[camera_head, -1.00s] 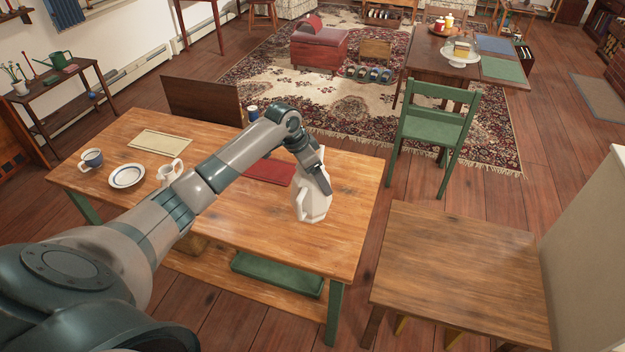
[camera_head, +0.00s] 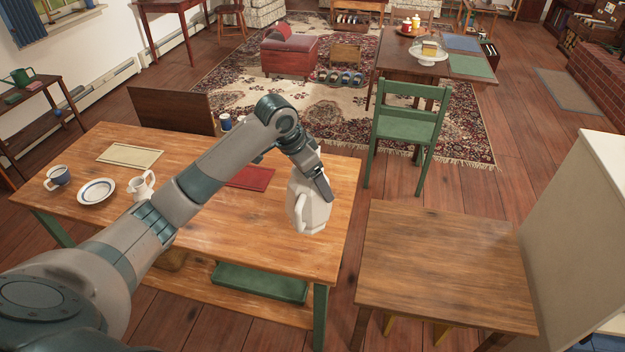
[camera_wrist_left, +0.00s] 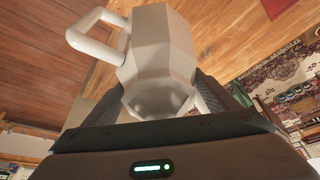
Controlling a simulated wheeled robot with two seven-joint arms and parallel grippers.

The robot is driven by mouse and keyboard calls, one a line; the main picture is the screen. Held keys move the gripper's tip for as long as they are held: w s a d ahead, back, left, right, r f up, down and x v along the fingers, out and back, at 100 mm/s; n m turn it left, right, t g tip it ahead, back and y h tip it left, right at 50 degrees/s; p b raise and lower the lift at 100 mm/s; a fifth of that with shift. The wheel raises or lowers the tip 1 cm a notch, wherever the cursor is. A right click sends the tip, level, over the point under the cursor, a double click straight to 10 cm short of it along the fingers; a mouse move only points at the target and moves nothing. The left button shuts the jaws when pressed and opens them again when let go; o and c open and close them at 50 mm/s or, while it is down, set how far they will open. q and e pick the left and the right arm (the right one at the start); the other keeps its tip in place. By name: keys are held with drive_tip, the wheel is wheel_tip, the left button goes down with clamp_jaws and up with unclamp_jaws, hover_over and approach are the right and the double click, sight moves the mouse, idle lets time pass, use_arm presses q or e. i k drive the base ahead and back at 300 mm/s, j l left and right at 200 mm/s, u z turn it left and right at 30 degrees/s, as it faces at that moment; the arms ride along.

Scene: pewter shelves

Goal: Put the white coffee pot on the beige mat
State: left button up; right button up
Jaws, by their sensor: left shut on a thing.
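The white coffee pot (camera_head: 311,212) is faceted, with a handle on its left side. My left gripper (camera_head: 313,180) is shut on it from above, near the right end of the wooden table. In the left wrist view the coffee pot (camera_wrist_left: 160,45) sits between the two fingers, its handle pointing to the upper left. The pot looks roughly upright; whether its base clears the table is hard to tell. The beige mat (camera_head: 130,156) lies flat and empty at the table's back left. My right gripper is not in view.
A white pitcher (camera_head: 141,187), a rimmed plate (camera_head: 96,191) and a blue-and-white mug (camera_head: 57,177) stand at the table's left. A red mat (camera_head: 250,178) lies behind my arm. A blue cup (camera_head: 225,122) shows at the back edge. A bare wooden table (camera_head: 445,265) stands at the right.

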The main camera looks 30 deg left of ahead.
sight(129, 154)
drive_tip(key=i+j+u, duration=0.1)
drive_tip(key=j, duration=0.35)
drive_tip(key=i+j+u, duration=0.15)
drive_tip(key=j, duration=0.3)
drive_tip(key=i+j+u, duration=0.1)
drive_tip(key=i+j, duration=0.15)
drive_tip(key=j, duration=0.2)
drive_tip(key=i+j+u, duration=0.15)
drive_tip(key=j, duration=0.25)
drive_tip(key=i+j+u, duration=0.1)
drive_tip(key=i+j, duration=0.2)
